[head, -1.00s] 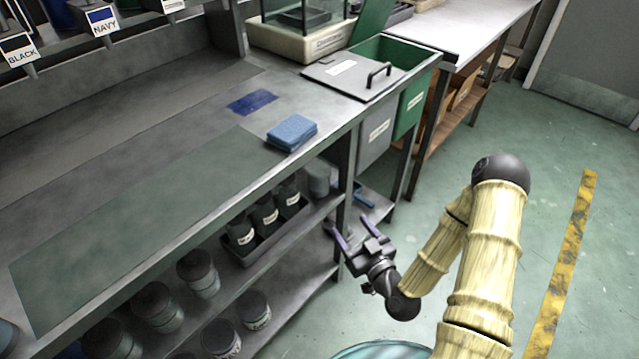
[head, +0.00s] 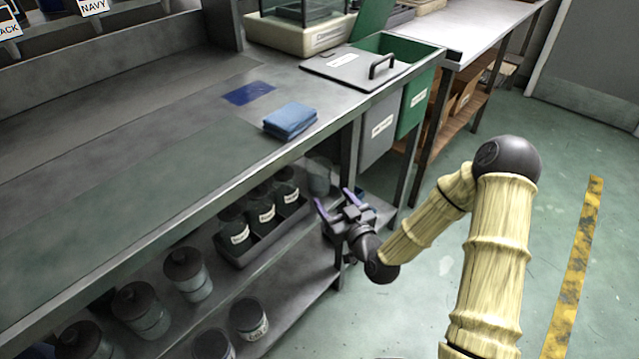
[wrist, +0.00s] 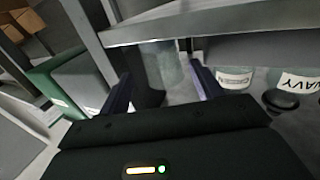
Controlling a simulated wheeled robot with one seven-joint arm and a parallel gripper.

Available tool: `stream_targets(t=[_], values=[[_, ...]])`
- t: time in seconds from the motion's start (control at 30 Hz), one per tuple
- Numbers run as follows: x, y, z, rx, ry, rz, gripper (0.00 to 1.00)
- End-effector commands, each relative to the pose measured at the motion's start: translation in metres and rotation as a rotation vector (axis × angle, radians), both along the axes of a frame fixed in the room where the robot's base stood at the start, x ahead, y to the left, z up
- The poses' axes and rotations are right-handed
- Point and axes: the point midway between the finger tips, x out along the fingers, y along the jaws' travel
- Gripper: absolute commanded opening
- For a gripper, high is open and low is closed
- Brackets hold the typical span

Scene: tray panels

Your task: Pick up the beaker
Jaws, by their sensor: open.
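The beaker (head: 319,176) is a clear, see-through vessel on the shelf under the bench, just right of the tray of dark-lidded jars. It also shows in the wrist view as a pale, glassy shape (wrist: 165,65) ahead of and between my fingers. My gripper (head: 334,202) is open and empty, with its two purple-grey fingers pointing toward the shelf; in the wrist view its fingers (wrist: 160,88) frame the beaker. The fingers look near the beaker, but I cannot tell the exact gap. The bench edge hides part of the beaker's top in the wrist view.
A tray (head: 262,245) of labelled jars stands left of the beaker. The bench top (head: 200,150) overhangs the shelf, and a bench leg (head: 349,160) stands close on the right. Open floor is at right.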

Motion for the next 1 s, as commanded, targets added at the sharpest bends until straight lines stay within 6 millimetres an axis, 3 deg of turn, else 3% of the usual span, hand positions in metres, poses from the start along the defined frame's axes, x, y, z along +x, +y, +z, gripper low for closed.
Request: stream_targets(t=[0.17, 0.57, 1.0], values=[[0.019, 0.01, -0.001, 0.0, -0.001, 0.0, 0.65], [0.023, 0.013, -0.001, 0.0, -0.002, 0.0, 0.65], [0.065, 0.037, 0.001, -0.001, 0.0, 0.0, 0.65]])
